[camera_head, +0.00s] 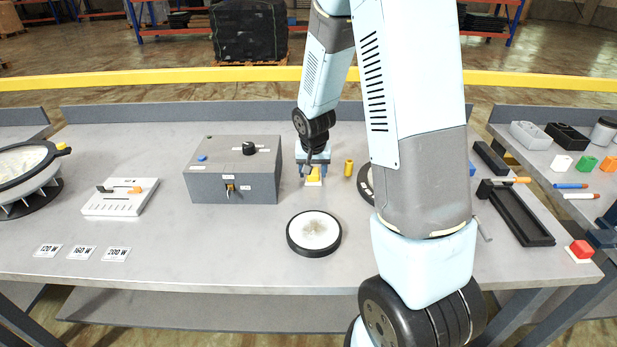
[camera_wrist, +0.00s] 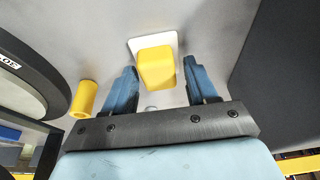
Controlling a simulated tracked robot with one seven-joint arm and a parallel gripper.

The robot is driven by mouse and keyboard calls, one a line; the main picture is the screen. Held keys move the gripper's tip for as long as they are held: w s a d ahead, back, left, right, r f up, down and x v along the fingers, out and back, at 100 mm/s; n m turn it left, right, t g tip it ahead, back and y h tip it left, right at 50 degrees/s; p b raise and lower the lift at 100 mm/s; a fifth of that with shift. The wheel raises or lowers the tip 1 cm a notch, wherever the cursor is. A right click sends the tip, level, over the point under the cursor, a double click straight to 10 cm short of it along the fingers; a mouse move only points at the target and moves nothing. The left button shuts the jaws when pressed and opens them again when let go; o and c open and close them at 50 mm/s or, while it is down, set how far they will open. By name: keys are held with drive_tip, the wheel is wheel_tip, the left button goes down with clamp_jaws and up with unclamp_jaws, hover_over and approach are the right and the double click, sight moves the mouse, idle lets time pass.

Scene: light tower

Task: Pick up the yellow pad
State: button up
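The yellow pad (camera_wrist: 156,67) is a small block on a white square plate (camera_wrist: 140,43) on the bench, seen in the wrist view. It also shows in the head view (camera_head: 313,175), right of the grey box and partly hidden by my gripper (camera_head: 312,163). My gripper is open, and its two blue fingers (camera_wrist: 160,72) point toward the pad. The pad shows in line with the gap between the fingertips. I see no finger touching it, and I cannot tell how far the tips are from it.
A yellow cylinder (camera_head: 348,168) stands right of the pad. The grey box (camera_head: 232,186) with a knob stands close on the left. A round black-rimmed disc (camera_head: 314,232) lies nearer the front. My arm hides part of another black ring (camera_head: 365,184). The front left bench surface is mostly clear.

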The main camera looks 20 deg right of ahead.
drive_tip(key=c, duration=0.8)
drive_tip(key=shift+r, duration=0.15)
drive_tip(key=shift+r, duration=0.25)
wheel_tip(320, 180, up, 2)
drive_tip(key=shift+r, duration=0.25)
drive_tip(key=s+d+r, duration=0.2)
drive_tip(key=s+r, duration=0.1)
drive_tip(key=s, duration=0.1)
drive_tip(key=s+d+r, duration=0.2)
drive_tip(key=s+r, duration=0.1)
drive_tip(key=s, duration=0.1)
drive_tip(key=s+d+r, duration=0.2)
drive_tip(key=s+r, duration=0.1)
drive_tip(key=s, duration=0.1)
drive_tip(key=shift+s+d+r, duration=0.2)
drive_tip(key=shift+s+r, duration=0.05)
drive_tip(key=shift+r, duration=0.1)
